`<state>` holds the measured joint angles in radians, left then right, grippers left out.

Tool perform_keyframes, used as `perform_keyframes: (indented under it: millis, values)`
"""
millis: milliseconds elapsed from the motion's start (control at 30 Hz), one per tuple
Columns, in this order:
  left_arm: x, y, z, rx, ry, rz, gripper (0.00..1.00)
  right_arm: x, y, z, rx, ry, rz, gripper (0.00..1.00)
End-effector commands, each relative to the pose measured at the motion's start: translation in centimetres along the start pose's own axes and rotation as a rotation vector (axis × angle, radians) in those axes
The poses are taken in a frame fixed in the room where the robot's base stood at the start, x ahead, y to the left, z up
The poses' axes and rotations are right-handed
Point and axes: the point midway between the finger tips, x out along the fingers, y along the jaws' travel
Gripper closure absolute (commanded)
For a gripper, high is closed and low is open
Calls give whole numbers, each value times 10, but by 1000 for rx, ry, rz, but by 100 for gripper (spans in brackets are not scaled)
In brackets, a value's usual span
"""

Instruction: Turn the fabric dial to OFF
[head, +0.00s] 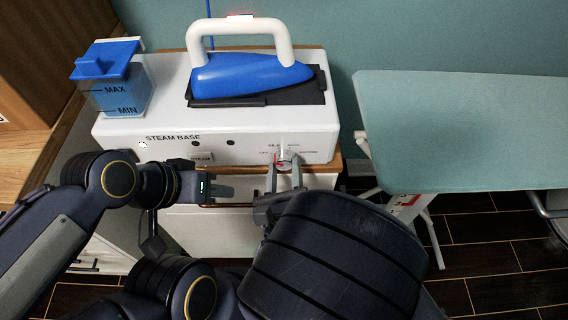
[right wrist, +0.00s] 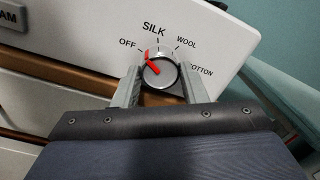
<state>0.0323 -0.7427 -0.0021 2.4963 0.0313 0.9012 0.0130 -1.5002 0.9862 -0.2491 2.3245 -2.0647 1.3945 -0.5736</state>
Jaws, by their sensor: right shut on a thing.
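The fabric dial (head: 285,157) is a round silver knob on the front of the white steam base (head: 120,130). In the right wrist view the dial (right wrist: 160,73) has a red pointer aimed up and left, between the OFF and SILK labels; WOOL and COTTON are to the right. My right gripper (right wrist: 160,85) has a finger on each side of the dial and is shut on it. The right gripper also shows in the head view (head: 284,172). My left gripper (head: 222,191) is in front of the base, left of the dial and apart from it; its finger gap is unclear.
A blue and white iron (head: 245,75) rests on a dark pad on the base. A blue water tank (head: 120,95) stands at the left end. A STEAM button (head: 201,156) is left of the dial. A pale ironing board (head: 460,130) is to the right.

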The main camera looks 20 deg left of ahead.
Motion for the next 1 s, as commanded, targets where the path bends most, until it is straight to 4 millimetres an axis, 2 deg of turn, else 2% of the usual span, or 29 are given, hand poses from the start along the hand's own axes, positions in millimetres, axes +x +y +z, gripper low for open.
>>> perform_keyframes:
  millis: [100,400,1000]
  values:
    - [-9,4,-4,0,0,0,64,0,-1,2,-86,-4,1,84]
    - [-18,8,-9,0,0,0,64,0,-1,1,-226,-11,2,84]
    - [-19,9,-10,0,0,0,64,0,0,0,-270,-13,2,84]
